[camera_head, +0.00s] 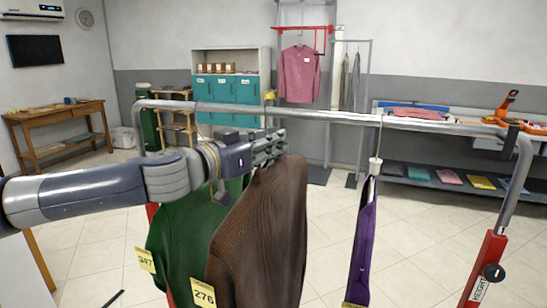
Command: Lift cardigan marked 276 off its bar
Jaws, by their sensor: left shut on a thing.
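The brown cardigan (268,228) hangs in the middle of the view, with a yellow tag (204,294) reading 276 at its lower left. My left gripper (270,146) is shut at the cardigan's top, just under the grey bar (300,114). The gripper hides the hanger hook, so I cannot tell whether it still touches the bar. A green garment (183,240) tagged 347 hangs close behind on the left, partly covered by the cardigan and my arm. My right gripper is out of view.
A narrow purple garment (363,245) hangs from the bar to the right, with a clear gap between. The rack's right post has a red sleeve (485,268). Shelves, a wooden table (58,118) and a pink garment (299,74) stand farther back.

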